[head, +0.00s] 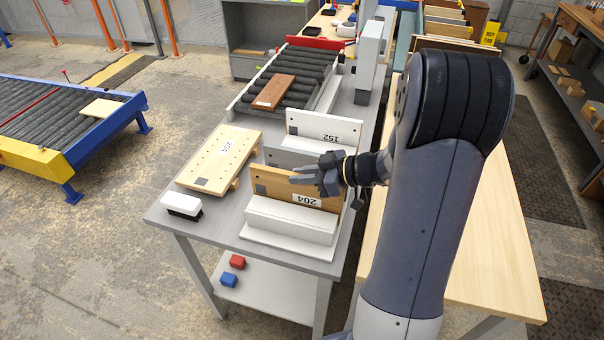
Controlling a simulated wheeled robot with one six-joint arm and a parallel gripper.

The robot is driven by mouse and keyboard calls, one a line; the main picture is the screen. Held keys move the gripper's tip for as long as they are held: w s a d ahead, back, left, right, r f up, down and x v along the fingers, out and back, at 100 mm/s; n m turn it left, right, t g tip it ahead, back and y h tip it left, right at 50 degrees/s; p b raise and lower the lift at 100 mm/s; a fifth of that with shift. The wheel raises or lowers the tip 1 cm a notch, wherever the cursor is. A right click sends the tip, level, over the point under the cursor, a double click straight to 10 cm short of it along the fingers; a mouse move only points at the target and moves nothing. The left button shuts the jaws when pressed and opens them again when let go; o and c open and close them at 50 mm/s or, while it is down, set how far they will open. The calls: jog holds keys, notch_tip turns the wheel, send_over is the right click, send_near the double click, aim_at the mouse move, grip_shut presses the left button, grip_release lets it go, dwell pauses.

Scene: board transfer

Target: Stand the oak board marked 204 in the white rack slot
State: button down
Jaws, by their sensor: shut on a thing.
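A pale board with holes (211,165) lies left of the rack, its label hard to read. A white board marked 152 (325,128) stands behind. A white-and-black brush (183,205) lies at the grey table's (215,222) left edge. A brown board (274,92) lies on rollers.

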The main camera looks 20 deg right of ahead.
jog(key=c, duration=1.3)
grip_release()
jog(key=shift+d, duration=0.1)
jog(key=v, duration=1)
jog(key=shift+s+d+r+b, duration=0.15)
jog(key=shift+s+d+b, duration=0.1)
jog(key=shift+b, duration=0.1)
jog(key=shift+w, duration=0.1)
jog(key=x, duration=1.1)
jog(key=shift+p, duration=0.35)
jog(key=shift+r+p, duration=0.3)
jog(key=shift+r, duration=0.7)
